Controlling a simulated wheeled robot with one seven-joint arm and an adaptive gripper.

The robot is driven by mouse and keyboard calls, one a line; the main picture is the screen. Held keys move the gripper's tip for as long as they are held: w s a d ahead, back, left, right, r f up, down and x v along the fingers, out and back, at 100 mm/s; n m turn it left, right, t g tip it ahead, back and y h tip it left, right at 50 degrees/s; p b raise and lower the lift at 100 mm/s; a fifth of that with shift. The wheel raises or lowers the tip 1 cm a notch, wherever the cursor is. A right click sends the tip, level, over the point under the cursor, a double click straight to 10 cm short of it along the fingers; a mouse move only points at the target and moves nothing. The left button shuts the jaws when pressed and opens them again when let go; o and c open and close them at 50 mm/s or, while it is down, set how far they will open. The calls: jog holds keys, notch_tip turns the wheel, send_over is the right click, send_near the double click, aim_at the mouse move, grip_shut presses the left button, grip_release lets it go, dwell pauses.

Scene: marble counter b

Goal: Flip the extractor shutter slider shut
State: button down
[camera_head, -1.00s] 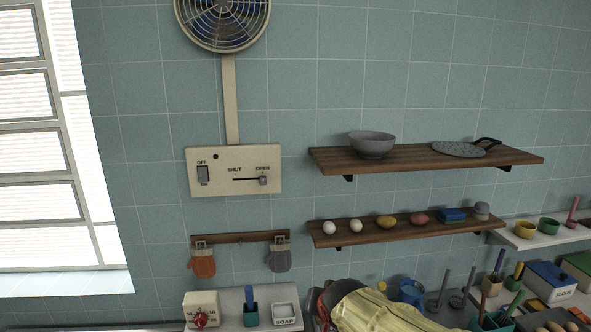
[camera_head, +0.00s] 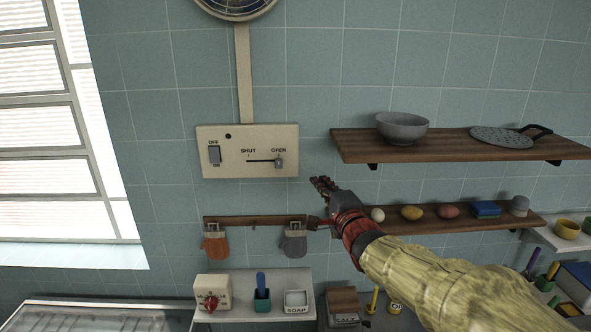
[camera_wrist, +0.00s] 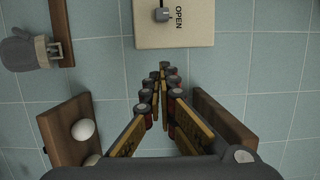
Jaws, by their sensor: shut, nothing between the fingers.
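The extractor control panel (camera_head: 225,168) is a cream plate on the tiled wall. Its shutter slider (camera_head: 279,162) is a small grey knob at the right end of a dark slot, under the word OPEN; SHUT is printed at the slot's left end. In the wrist view the slider (camera_wrist: 162,14) shows at the top, beside OPEN. My gripper (camera_head: 322,184) is to the right of the panel and a little below it, apart from the slider. In the wrist view my gripper (camera_wrist: 163,72) has its fingertips together, empty, pointing towards the panel's edge.
An OFF/ON rocker switch (camera_head: 214,154) sits on the panel's left. The extractor fan (camera_head: 236,5) is above. An upper shelf (camera_head: 460,146) and a lower shelf (camera_head: 465,221) are at the right. Mitts (camera_head: 294,243) hang below the panel.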

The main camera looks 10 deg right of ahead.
aim_at(279, 163)
jog(key=w+a, duration=0.1)
jog(key=w, duration=0.2)
jog(key=w+a, duration=0.1)
jog(key=w, duration=0.3)
jog(key=w+a, duration=0.2)
jog(key=w, duration=0.1)
jog(key=shift+w, duration=0.2)
jog(key=shift+a, duration=0.15)
jog(key=shift+w, duration=0.2)
jog(key=shift+s+a, duration=0.1)
